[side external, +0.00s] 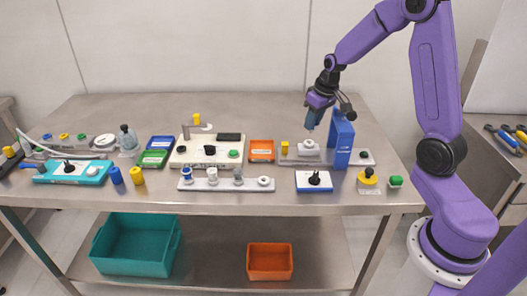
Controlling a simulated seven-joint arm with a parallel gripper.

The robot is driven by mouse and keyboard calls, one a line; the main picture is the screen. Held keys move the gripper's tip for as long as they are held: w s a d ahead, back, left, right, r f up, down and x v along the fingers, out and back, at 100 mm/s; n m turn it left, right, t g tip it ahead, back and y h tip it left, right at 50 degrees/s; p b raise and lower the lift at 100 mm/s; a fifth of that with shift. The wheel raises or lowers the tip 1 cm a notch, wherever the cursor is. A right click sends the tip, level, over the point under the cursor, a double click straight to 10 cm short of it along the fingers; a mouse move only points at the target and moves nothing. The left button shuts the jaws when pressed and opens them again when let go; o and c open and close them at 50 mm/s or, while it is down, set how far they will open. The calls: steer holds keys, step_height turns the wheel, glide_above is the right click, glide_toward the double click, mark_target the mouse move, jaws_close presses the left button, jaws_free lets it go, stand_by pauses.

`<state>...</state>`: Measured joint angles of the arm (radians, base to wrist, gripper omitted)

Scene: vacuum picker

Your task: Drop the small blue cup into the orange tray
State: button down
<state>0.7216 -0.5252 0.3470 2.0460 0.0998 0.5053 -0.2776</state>
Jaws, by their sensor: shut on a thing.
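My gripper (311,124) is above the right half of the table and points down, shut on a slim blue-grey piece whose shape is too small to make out. A small blue cylinder (116,176), which looks like the blue cup, stands at the front left of the table, far from my gripper. A small orange tray (261,157) lies on the table, left of and below my gripper. It looks empty. A larger orange bin (269,275) sits on the lower shelf.
A blue upright stand (342,143) is close to the right of my gripper. A white block (308,148) lies beneath it. A yellow cylinder (137,177) stands beside the blue one. Green tray (154,158) and white fixture plate (190,156) lie left of the orange tray.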

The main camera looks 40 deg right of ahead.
stand_by(0.4)
steer(key=w+a, duration=0.7)
steer(key=w, duration=0.6)
steer(key=shift+s+x, duration=0.2)
steer(key=shift+x, duration=0.65)
steer(key=shift+s+x, duration=0.2)
steer(key=shift+x, duration=0.7)
steer(key=shift+s+x, duration=0.25)
steer(key=shift+x, duration=0.6)
steer(key=shift+f, duration=0.2)
steer(key=c, duration=0.8)
jaws_free()
steer(key=v, duration=1.7)
steer(key=shift+r, duration=0.25)
